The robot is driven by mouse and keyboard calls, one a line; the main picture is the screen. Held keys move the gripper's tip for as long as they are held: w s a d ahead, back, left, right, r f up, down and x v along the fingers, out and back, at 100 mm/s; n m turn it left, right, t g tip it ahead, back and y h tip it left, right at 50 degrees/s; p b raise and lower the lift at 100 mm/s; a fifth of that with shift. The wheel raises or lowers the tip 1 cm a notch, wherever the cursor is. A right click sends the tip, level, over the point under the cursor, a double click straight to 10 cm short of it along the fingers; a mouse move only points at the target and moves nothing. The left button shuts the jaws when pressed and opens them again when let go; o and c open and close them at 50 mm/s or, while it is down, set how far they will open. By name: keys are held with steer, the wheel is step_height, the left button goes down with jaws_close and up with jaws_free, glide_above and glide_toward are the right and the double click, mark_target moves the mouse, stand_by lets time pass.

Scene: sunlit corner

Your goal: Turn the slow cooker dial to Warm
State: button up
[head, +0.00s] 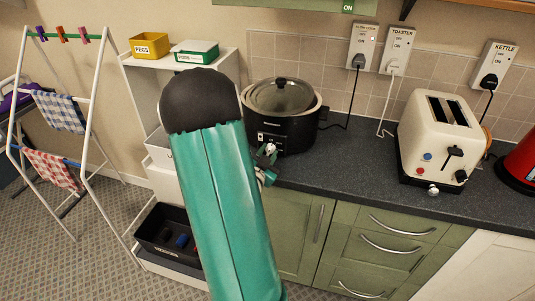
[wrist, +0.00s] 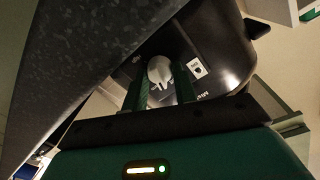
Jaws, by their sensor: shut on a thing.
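The black slow cooker (head: 295,133) with a glass lid (head: 281,97) stands on the dark worktop at the left end. Its white dial (head: 270,148) is on the front, near the lower left. My gripper (head: 268,160) is at the dial, mostly behind my green arm. In the wrist view the dial (wrist: 160,70) sits between the two green fingers of my gripper (wrist: 160,88), which are shut on it. The dial's setting cannot be read clearly.
A cream toaster (head: 435,140) stands right of the cooker, with a red kettle (head: 520,165) at the right edge. Wall sockets (head: 362,45) are above. The worktop (head: 350,165) between cooker and toaster is clear. A white shelf unit (head: 140,75) stands at left.

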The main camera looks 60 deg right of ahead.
steer(key=m, duration=0.6)
steer(key=shift+s+d, duration=0.1)
steer(key=shift+m, duration=0.3)
stand_by(0.3)
steer(key=o, duration=1)
steer(key=shift+y, duration=0.3)
